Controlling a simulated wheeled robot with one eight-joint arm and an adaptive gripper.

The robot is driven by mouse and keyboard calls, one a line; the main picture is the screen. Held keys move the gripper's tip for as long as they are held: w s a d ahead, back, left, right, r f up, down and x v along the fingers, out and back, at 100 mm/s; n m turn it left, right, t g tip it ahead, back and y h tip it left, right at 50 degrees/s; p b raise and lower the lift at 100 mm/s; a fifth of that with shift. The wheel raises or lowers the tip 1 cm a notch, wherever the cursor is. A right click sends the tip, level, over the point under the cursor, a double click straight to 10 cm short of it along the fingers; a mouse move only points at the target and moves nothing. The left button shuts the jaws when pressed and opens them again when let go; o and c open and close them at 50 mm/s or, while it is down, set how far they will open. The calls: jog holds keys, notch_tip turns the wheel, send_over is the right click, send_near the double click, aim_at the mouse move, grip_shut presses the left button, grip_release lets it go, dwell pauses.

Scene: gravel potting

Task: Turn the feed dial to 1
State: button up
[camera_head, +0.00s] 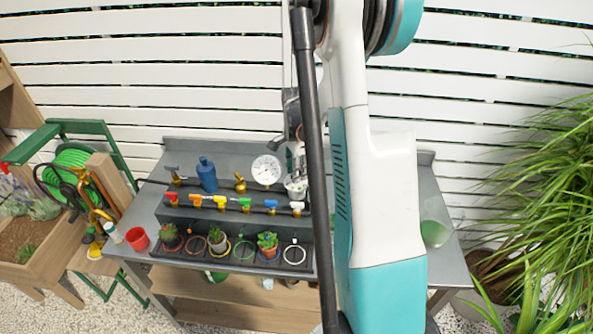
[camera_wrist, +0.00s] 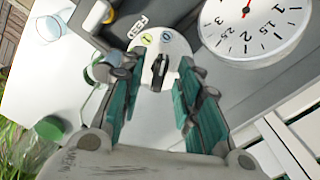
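The feed dial is a pale round piece (camera_wrist: 176,47) with a black pointer knob (camera_wrist: 160,69) and small coloured marks on its face. In the head view the dial (camera_head: 296,187) is at the right end of the bench fittings, partly behind my arm. My gripper (camera_wrist: 158,76) is open, with one teal-padded finger on each side of the knob and gaps to both. I cannot tell how far its tips are from the dial face.
A white gauge (camera_head: 267,170) stands just left of the dial; it also shows in the wrist view (camera_wrist: 255,25). A row of coloured valves (camera_head: 220,202) and several small potted plants line the metal bench (camera_head: 215,150). A blue bottle (camera_head: 207,174) stands behind the valves.

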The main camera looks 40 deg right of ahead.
jog(key=shift+c, duration=0.2)
grip_shut()
jog(key=shift+n, duration=0.3)
jog(key=n+b, duration=0.1)
jog(key=n, duration=0.2)
jog(key=shift+f+b, duration=0.1)
jog(key=shift+b, duration=0.25)
jog(key=shift+n+b, duration=0.55)
jog(key=shift+n, duration=1.65)
jog(key=shift+o, duration=0.2)
grip_release()
